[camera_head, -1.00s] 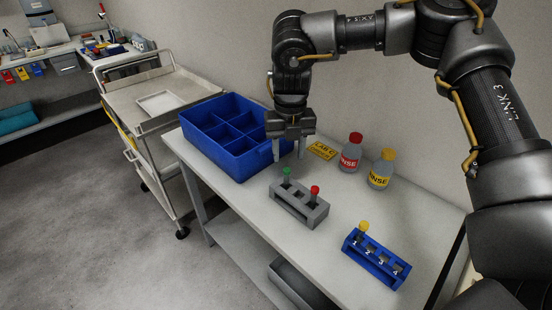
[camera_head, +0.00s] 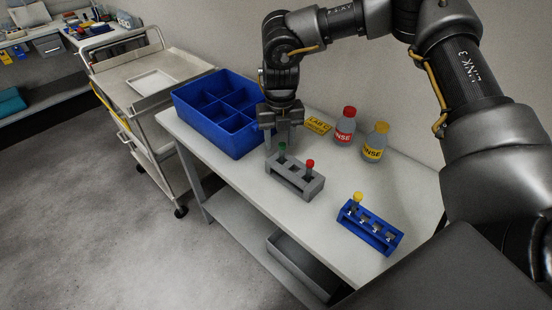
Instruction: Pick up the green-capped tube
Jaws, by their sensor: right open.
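The green-capped tube (camera_head: 282,148) stands upright in the left end of the grey rack (camera_head: 295,181) on the table. A red-capped tube (camera_head: 309,166) stands in the same rack, to its right. My right gripper (camera_head: 275,143) points down, open, with its fingertips just above and behind the green cap. One finger shows left of the cap; the other is hard to make out behind it. Whether the fingers touch the tube cannot be told. My left gripper is not in view.
A blue divided bin (camera_head: 219,143) stands to the left of the gripper. A blue numbered rack (camera_head: 368,233) with a yellow-capped tube is at front right. Two rinse bottles, red-capped (camera_head: 345,127) and yellow-capped (camera_head: 375,144), and a yellow label (camera_head: 318,125) are behind. A cart (camera_head: 150,98) stands left.

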